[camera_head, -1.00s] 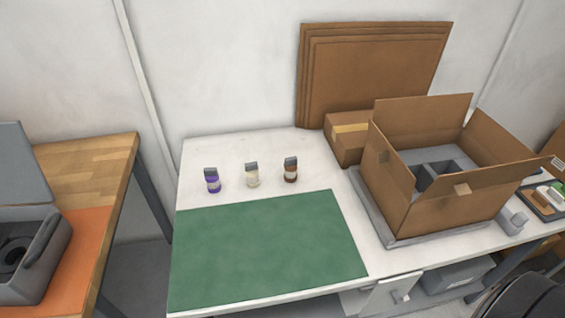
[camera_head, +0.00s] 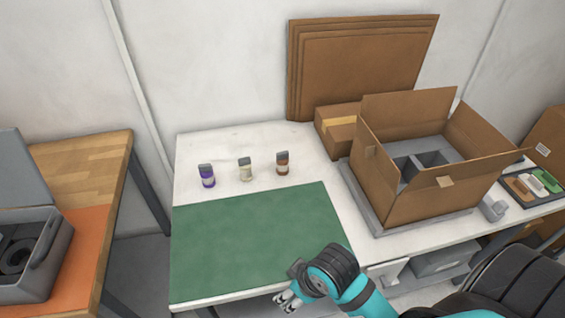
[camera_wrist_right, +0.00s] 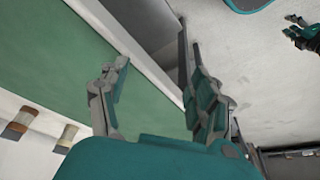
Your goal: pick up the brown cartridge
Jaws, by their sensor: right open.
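The brown cartridge (camera_head: 283,163), with a grey cap, stands upright on the white table behind the green mat, the rightmost of three in the head view. It seems to be the brown-banded cartridge (camera_wrist_right: 19,123) at the lower left of the right wrist view. My right gripper (camera_head: 284,299) is at the mat's front edge, well short of the cartridge. In the right wrist view my right gripper (camera_wrist_right: 158,55) has its fingers apart with nothing between them. A small teal and dark gripper (camera_wrist_right: 296,27), probably my left, shows at that view's upper right; its jaws are unclear.
A cream cartridge (camera_head: 245,169) and a purple one (camera_head: 207,176) stand left of the brown one. The green mat (camera_head: 255,235) is bare.

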